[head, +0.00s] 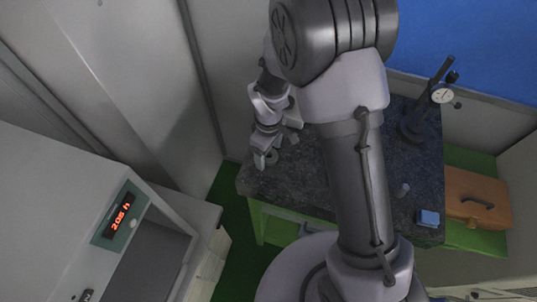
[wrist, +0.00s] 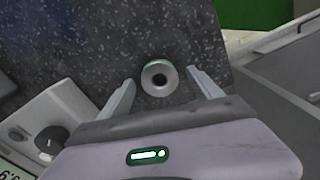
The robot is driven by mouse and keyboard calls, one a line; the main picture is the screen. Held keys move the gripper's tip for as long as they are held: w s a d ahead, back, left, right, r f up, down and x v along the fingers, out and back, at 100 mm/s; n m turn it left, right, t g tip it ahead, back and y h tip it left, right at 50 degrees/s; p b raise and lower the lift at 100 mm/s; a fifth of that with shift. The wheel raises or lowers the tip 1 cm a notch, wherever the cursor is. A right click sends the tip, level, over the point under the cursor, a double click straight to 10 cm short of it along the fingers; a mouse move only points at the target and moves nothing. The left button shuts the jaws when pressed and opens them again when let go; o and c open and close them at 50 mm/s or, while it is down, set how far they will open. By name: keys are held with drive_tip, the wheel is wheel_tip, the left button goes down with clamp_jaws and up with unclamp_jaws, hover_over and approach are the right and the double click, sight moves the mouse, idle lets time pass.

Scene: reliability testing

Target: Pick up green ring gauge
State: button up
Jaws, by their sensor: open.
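The ring gauge (wrist: 159,77) is a small ring with a dark centre hole and a thin green edge. It lies on the dark speckled slab (wrist: 100,40) near the slab's edge. My gripper (wrist: 161,79) is open, with one finger on each side of the ring and a visible gap on both sides. I cannot tell the fingertips' height above the slab. In the head view, my gripper (head: 277,150) is over the slab's left corner, and the ring (head: 271,157) shows partly between the fingers.
A dial indicator stand (head: 440,96) stands at the slab's back right. A blue block (head: 428,218) and a small grey cylinder (head: 402,190) are at its right front. In the wrist view, an instrument with a black knob (wrist: 50,140) is at lower left.

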drive_tip(key=shift+f, duration=0.2)
drive_tip(key=shift+r, duration=0.1)
drive_tip(key=shift+c, duration=0.6)
clamp_jaws()
drive_tip(key=shift+r, duration=0.1)
